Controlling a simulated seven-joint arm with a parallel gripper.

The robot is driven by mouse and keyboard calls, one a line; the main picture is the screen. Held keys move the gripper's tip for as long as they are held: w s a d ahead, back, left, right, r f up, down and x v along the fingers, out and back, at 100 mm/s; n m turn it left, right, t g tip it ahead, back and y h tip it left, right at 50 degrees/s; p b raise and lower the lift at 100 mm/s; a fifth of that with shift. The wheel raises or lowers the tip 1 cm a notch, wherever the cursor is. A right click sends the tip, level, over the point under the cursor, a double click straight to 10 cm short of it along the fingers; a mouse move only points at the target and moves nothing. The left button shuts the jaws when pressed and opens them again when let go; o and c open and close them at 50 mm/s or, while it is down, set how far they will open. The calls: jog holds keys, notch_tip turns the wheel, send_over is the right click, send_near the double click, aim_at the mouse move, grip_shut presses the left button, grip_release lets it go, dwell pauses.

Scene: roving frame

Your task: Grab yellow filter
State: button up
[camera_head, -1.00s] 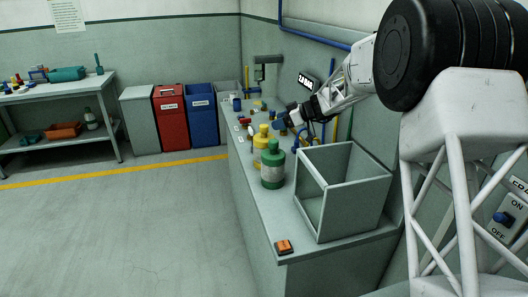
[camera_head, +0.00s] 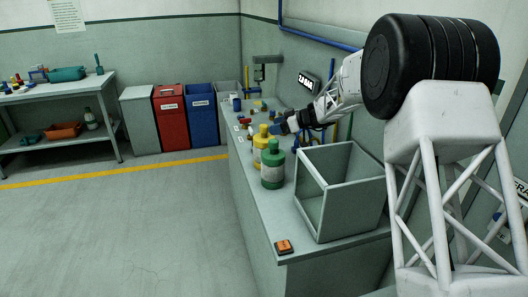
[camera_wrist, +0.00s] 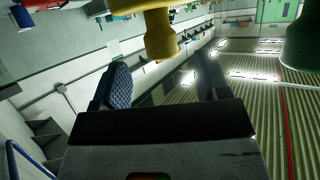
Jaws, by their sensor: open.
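I take the yellow ones for the yellow filter, but cannot tell which is meant. My gripper (camera_head: 279,127) is just above and behind them, near their tops; any contact is unclear. In the wrist view my gripper (camera_wrist: 162,84) has its fingers apart with nothing held. A yellow cap and neck (camera_wrist: 160,35) shows at the top, beyond the fingertips.
An open grey box (camera_head: 345,190) stands on the workbench to the right of the bottles. An orange-topped button (camera_head: 284,246) is at the bench's near corner. Several small items lie farther back. Part of a green thing (camera_wrist: 301,40) shows at the wrist view's right edge.

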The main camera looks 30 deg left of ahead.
aim_at(264, 130)
jog(key=shift+s+a+f, duration=0.1)
jog(key=shift+a+f, duration=0.05)
jog(key=shift+a, duration=0.25)
jog(key=shift+a+f, duration=0.1)
jog(key=shift+x, duration=2.45)
jog(key=shift+f, duration=0.2)
grip_shut()
